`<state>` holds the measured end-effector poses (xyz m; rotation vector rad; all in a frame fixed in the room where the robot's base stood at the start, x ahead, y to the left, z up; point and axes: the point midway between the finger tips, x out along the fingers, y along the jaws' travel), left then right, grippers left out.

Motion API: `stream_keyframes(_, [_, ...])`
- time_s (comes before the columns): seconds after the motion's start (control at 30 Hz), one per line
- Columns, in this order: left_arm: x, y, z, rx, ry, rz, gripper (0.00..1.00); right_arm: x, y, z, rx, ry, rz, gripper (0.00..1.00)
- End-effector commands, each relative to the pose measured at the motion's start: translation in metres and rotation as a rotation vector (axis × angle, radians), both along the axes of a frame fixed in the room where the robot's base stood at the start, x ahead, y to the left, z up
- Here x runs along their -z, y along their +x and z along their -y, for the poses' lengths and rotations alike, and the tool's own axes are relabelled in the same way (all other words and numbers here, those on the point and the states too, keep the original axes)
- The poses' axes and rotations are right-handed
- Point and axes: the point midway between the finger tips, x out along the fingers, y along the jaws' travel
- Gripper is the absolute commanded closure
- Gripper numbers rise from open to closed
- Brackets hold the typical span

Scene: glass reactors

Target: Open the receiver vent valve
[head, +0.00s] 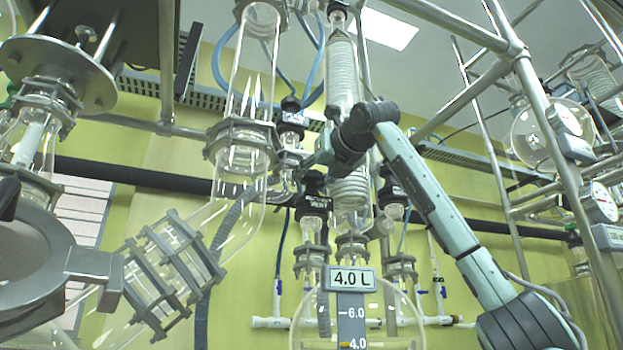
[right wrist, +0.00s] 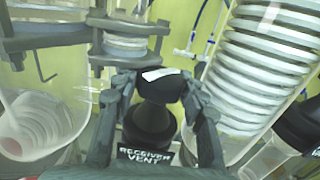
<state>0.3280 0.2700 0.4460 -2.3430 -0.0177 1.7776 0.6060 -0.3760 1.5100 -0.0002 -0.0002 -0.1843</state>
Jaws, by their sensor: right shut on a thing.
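The receiver vent valve has a black knob (right wrist: 158,88) with a white mark across its top, and a label (right wrist: 145,155) reading "RECEIVER VENT" below it. My right gripper (right wrist: 160,95) is shut on this knob, one finger on each side. In the head view, my right gripper (head: 318,158) reaches in from the right and is at the dark top of a labelled valve (head: 317,203), left of the coiled glass condenser (head: 350,190). The fingertips are too small there to make out. My left gripper is not in view.
The coiled condenser (right wrist: 258,75) stands close on the right of my right gripper. A clamped glass flange (right wrist: 125,45) is just beyond the knob. Glass pipework (head: 240,190) lies to the left. Metal frame bars (head: 550,130) stand on the right, and the vessel marked 4.0 L (head: 305,325) is below.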

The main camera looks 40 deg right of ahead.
Motion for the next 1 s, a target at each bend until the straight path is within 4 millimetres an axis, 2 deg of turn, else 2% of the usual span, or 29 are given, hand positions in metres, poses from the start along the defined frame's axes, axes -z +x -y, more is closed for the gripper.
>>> stream_keyframes(0.13, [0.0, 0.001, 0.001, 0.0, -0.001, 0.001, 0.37, -0.001, 0.0, 0.0, 0.001, 0.0, 0.002, 0.88])
stream_keyframes(0.17, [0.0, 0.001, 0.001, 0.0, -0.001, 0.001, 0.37, -0.001, 0.0, 0.0, 0.001, 0.0, 0.002, 0.55])
stream_keyframes(0.3, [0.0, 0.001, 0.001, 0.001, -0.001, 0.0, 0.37, 0.0, 0.0, 0.0, 0.002, 0.0, 0.001, 0.38])
stream_keyframes(0.6, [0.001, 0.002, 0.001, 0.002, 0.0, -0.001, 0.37, 0.0, 0.0, 0.0, 0.005, 0.0, 0.0, 0.37])
stream_keyframes(0.73, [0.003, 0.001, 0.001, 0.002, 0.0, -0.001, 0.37, 0.0, 0.0, -0.001, 0.058, -0.003, 0.0, 0.37])
stream_keyframes(0.87, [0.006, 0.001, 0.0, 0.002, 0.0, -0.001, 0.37, 0.0, 0.0, -0.003, 0.207, -0.005, 0.001, 0.37])
stream_keyframes(1.0, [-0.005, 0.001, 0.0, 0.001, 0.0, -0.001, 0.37, -0.006, 0.001, -0.004, 0.467, -0.008, 0.002, 0.37])
